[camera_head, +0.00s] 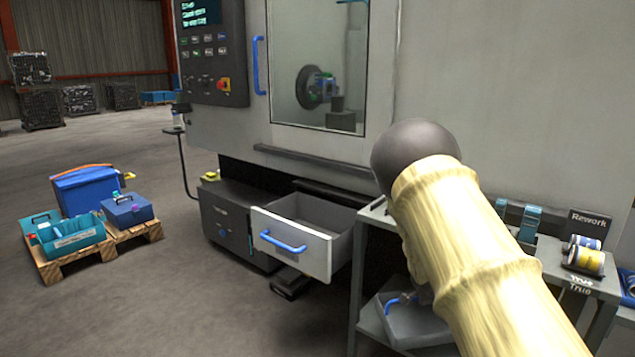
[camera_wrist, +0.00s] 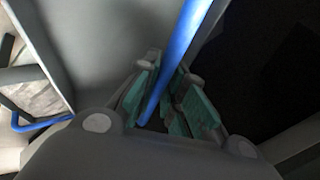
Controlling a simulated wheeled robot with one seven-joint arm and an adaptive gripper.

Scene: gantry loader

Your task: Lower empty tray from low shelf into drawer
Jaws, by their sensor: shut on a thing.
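The empty grey tray (camera_head: 415,325) rests on the low shelf of the grey stand, its right part hidden behind my arm. Its blue handle (camera_head: 402,299) shows at its left part. In the wrist view my gripper (camera_wrist: 165,92), with green finger pads, is shut on a blue bar (camera_wrist: 186,40), which looks like the tray handle. A grey panel (camera_wrist: 100,40) beside it appears to be the tray. In the head view my gripper is mostly hidden behind my arm. The drawer (camera_head: 292,248) under the machine is pulled open, with a white front and blue handle; its visible interior looks empty.
The stand's front leg (camera_head: 357,290) stands between tray and drawer. The stand's top holds several cans (camera_head: 584,258) and a Rework sign (camera_head: 589,222). A pallet (camera_head: 110,242) with blue and teal boxes sits at the left. Floor before the drawer is clear.

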